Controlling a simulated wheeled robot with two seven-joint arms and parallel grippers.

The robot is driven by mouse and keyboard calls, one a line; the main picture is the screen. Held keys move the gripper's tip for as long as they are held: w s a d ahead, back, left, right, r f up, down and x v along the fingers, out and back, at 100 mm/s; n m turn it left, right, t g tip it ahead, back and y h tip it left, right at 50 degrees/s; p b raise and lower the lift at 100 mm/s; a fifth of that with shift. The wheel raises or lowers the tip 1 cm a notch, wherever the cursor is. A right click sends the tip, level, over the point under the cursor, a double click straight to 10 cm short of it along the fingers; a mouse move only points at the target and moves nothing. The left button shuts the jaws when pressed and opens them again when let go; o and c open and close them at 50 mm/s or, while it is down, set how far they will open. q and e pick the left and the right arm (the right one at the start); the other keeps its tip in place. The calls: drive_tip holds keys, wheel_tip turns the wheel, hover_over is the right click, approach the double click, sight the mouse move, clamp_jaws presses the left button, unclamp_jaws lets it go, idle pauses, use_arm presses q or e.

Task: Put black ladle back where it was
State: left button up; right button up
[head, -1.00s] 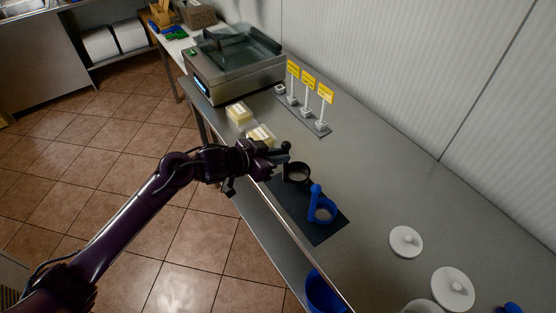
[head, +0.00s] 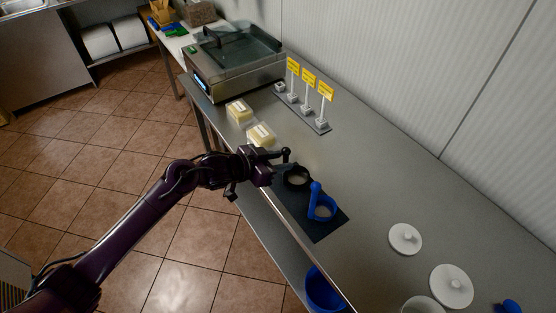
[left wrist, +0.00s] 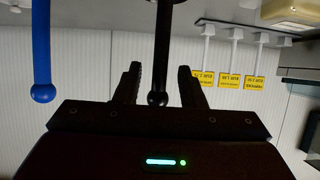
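The black ladle (head: 297,180) has its round bowl down at the dark mat (head: 322,233), beside the blue ladle (head: 322,209). Its handle rises to a ball end near my left gripper (head: 276,162). In the left wrist view, the black handle (left wrist: 162,50) stands between the two fingertips of my left gripper (left wrist: 160,85), with a gap on each side. The gripper is open around it. The blue ladle's handle (left wrist: 41,50) hangs to the left in that view. My right gripper is not in view.
Two packs of butter-like blocks (head: 261,134) lie by the counter edge. Yellow price signs (head: 308,78) stand behind on a strip. White lids (head: 405,239) lie to the right. A blue container (head: 322,290) sits below the counter edge. The counter behind the ladles is clear.

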use_arm(q)
drive_tip(key=shift+r, duration=0.1)
drive_tip(key=b+v, duration=0.2)
drive_tip(key=v, duration=1)
